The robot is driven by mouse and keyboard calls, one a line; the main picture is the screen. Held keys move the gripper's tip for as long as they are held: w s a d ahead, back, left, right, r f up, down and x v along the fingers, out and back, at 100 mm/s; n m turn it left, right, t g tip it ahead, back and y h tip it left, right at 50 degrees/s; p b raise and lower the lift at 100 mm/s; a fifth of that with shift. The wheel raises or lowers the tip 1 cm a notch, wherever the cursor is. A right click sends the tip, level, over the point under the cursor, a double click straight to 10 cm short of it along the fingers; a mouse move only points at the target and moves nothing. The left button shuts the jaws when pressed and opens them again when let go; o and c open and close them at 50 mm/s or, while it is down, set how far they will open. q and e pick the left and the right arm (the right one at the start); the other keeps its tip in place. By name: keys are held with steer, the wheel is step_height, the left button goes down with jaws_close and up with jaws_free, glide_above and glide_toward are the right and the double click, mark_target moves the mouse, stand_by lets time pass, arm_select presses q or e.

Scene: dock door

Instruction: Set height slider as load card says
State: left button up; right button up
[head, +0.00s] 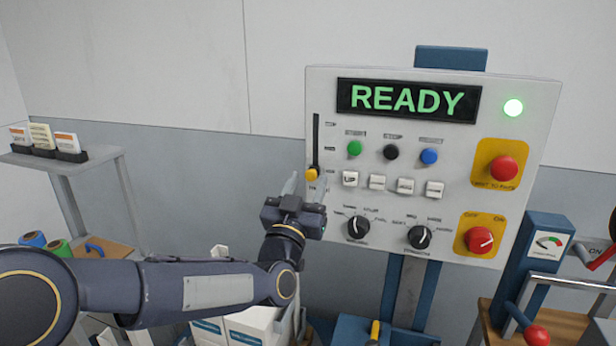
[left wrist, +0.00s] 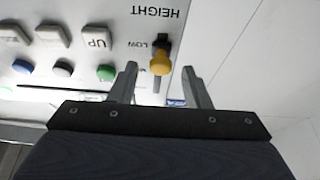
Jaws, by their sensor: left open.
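The height slider's yellow knob (head: 312,174) sits at the bottom end of its vertical slot on the left of the control panel (head: 440,146). In the left wrist view the panel appears upside down, and the knob (left wrist: 161,61) is beside the LOW mark, near the HEIGHT label (left wrist: 155,13). My left gripper (head: 305,185) is open at the panel. Its fingertips (left wrist: 160,70) are on either side of the knob, with gaps on both sides. Several cards (head: 42,138) stand on a shelf at the left; their writing is too small to read. My right gripper is out of view.
The panel's screen (head: 408,100) reads READY, with a lit green lamp (head: 513,107). Buttons, two black dials (head: 420,237) and red controls (head: 502,168) lie right of the slider. White boxes (head: 250,326) stand below my arm. A blue gauge unit (head: 540,260) stands at right.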

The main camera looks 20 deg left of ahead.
arm_select(q)
steer(key=shift+w+r, duration=0.1)
steer(key=shift+w, duration=0.3)
jaws_close()
steer(key=shift+r, duration=0.1)
step_height(320, 180, up, 10)
steer(key=shift+r+p, duration=0.25)
steer(key=shift+p, duration=0.9)
steer(key=shift+s, duration=0.1)
steer(key=shift+c, duration=1.6)
jaws_free()
steer(key=o, duration=0.3)
